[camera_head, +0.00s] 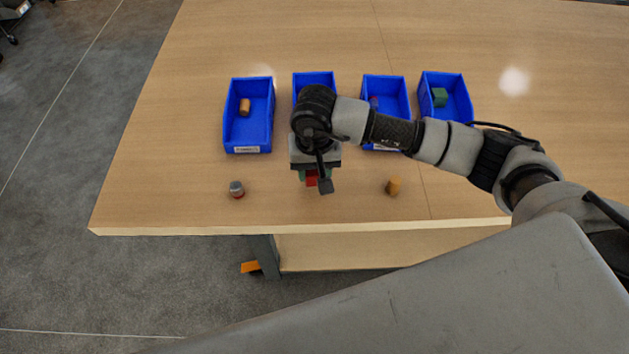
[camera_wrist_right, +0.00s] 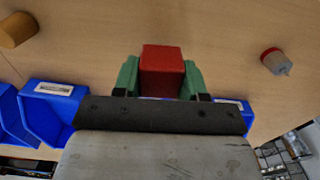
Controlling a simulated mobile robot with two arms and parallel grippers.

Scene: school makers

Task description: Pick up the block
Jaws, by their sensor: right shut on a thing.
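A red block (camera_wrist_right: 161,72) sits between the green fingertips of my right gripper (camera_wrist_right: 160,80) in the right wrist view. The gripper is shut on it. In the head view the red block (camera_head: 311,180) shows just below the right gripper (camera_head: 313,176), partly hidden by the wrist. I cannot tell whether the block touches the table. My left gripper is not in view.
Blue bins stand in a row behind: the left bin (camera_head: 230,130) holds an orange piece (camera_head: 244,107), the right bin (camera_head: 462,108) a green block (camera_head: 439,97). A small grey-red bottle (camera_head: 237,189) and an orange cylinder (camera_head: 393,186) flank the gripper on the wooden table (camera_head: 180,190).

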